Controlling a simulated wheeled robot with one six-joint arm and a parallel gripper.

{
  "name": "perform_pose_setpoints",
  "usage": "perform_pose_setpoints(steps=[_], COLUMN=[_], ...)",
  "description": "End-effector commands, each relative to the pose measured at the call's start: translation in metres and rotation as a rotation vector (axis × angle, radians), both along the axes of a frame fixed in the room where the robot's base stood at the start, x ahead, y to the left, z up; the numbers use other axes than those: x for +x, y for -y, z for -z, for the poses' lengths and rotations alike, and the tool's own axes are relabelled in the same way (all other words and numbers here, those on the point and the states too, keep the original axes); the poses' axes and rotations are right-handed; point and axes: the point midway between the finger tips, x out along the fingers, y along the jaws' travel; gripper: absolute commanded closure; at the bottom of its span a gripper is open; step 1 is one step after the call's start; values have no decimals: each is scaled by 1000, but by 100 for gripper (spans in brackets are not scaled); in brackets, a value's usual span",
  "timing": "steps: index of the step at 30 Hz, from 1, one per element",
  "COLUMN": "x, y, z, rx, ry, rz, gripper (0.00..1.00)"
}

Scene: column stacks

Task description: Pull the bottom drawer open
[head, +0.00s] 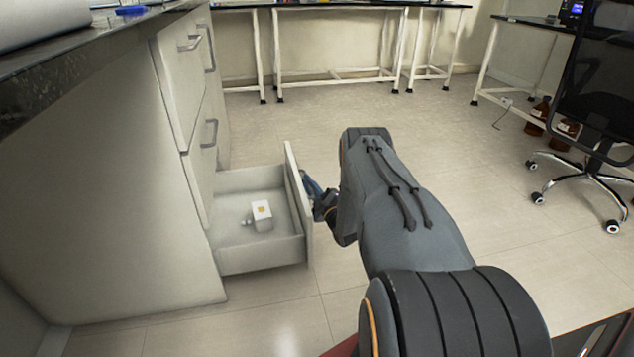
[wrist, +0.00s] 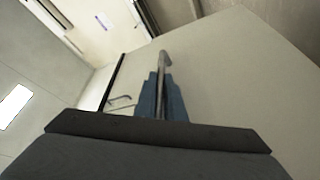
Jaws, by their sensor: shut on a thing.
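The bottom drawer (head: 262,258) stands pulled out of the white cabinet (head: 110,190) in the head view. Its front panel (head: 298,195) faces right, towards my gripper (head: 310,188). In the wrist view my gripper (wrist: 162,98) has its blue fingers closed around the grey bar handle (wrist: 163,62) of the drawer front. In the head view the handle is hidden behind the fingers and my arm.
Closed drawers with bar handles (head: 209,133) are above the open one. A black office chair (head: 600,130) stands at the right, with brown bottles (head: 565,132) behind it. White-framed tables (head: 335,75) line the back wall. The floor between is clear.

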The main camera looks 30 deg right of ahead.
Motion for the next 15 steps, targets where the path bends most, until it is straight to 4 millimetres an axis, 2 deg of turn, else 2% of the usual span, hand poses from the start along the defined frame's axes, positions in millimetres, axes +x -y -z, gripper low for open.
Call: perform_pose_setpoints(steps=[5,15], x=[2,2], y=[-7,-6], z=[0,0], rx=[0,0], ry=[0,0], rz=[-17,-18], gripper=[100,100])
